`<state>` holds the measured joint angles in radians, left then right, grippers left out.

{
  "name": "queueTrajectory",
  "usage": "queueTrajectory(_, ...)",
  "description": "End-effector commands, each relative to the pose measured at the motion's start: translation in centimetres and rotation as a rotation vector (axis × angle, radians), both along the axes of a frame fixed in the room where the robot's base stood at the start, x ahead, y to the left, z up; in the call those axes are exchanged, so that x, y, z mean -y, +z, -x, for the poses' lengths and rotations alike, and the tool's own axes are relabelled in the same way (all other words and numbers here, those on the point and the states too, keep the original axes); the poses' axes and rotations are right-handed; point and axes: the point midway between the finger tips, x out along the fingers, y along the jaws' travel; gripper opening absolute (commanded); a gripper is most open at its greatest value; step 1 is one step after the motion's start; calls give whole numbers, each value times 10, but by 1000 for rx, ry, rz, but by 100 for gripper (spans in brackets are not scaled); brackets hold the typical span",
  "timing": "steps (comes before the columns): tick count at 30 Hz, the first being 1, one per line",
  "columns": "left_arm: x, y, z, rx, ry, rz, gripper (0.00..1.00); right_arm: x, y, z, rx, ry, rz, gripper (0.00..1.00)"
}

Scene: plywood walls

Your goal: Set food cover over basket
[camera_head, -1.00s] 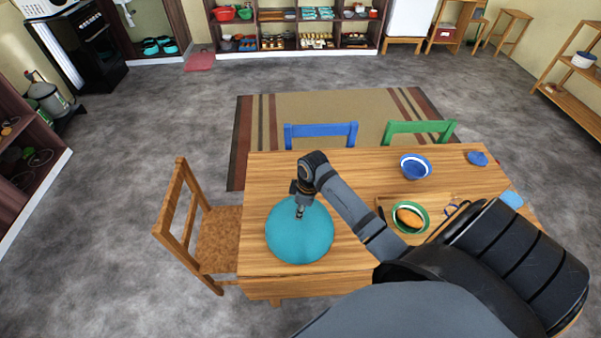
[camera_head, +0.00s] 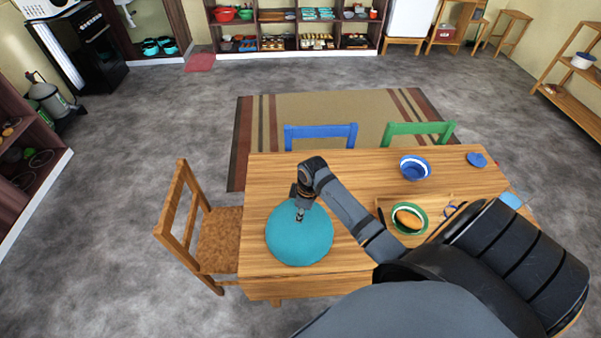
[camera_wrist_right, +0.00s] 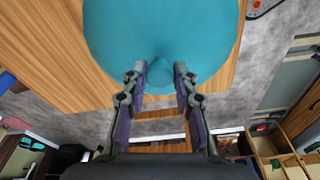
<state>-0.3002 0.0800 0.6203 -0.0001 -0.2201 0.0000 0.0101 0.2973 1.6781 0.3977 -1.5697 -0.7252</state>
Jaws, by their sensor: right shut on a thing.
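The food cover (camera_head: 300,243) is a smooth teal dome at the left part of the wooden table. My right gripper (camera_head: 299,215) is above its top and shut on the small knob there. In the right wrist view, the two fingers (camera_wrist_right: 160,72) stand on either side of the knob, and the teal dome (camera_wrist_right: 160,28) fills the top middle. No basket shows; whether one is under the cover cannot be seen. My left gripper is not in view.
The wooden table (camera_head: 265,177) also carries a blue bowl (camera_head: 415,166), a green-rimmed bowl (camera_head: 396,221) with bread on a board, and a blue lid-like thing (camera_head: 477,159). A wooden chair (camera_head: 219,238) stands at the left. The table's back left is clear.

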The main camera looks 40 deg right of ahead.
Motion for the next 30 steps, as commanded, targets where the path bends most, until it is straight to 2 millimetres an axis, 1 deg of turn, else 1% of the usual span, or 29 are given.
queueTrajectory(1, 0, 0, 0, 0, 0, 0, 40, 0, 0, 0, 0, 0, 0, 30)
queueTrajectory(6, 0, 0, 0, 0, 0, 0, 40, 0, 0, 0, 0, 0, 0, 53)
queueTrajectory(7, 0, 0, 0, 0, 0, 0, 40, 0, 0, 0, 1, 0, 1, 55)
queueTrajectory(14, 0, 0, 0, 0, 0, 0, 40, 0, 0, 0, -1, 0, 1, 55)
queueTrajectory(17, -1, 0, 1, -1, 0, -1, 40, 1, 4, 0, 1, 0, 1, 55)
queueTrajectory(20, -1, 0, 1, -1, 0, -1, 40, 3, 18, 1, 4, 0, 3, 55)
queueTrajectory(27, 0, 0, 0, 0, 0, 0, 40, 9, 76, 7, 4, 1, 5, 55)
queueTrajectory(30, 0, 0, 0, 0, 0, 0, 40, 11, 95, 10, 3, 2, 5, 55)
